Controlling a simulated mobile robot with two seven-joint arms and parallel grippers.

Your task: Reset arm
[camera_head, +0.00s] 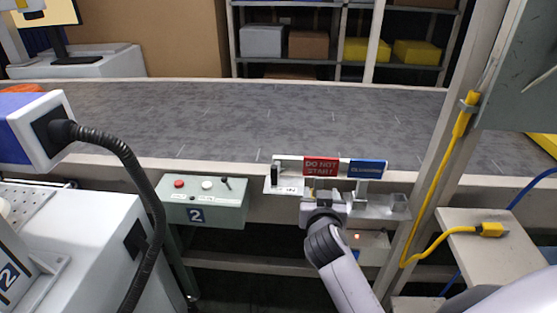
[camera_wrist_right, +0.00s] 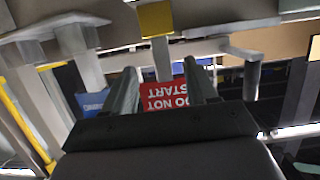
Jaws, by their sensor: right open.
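My right arm comes up from the bottom right in the head view. Its gripper (camera_head: 323,196) is just below a red "DO NOT START" sign (camera_head: 321,167) at the conveyor's near edge. In the right wrist view my gripper (camera_wrist_right: 163,80) has its two fingers apart. The red sign (camera_wrist_right: 166,97) shows upside down in the gap between them. I cannot tell whether the fingers touch it. My left gripper is not in view.
A blue sign (camera_head: 367,168) is right of the red one. A control box (camera_head: 205,203) marked 2 is to the left. A yellow cable (camera_head: 437,185) hangs along a post at right. The conveyor belt (camera_head: 240,120) is mostly bare.

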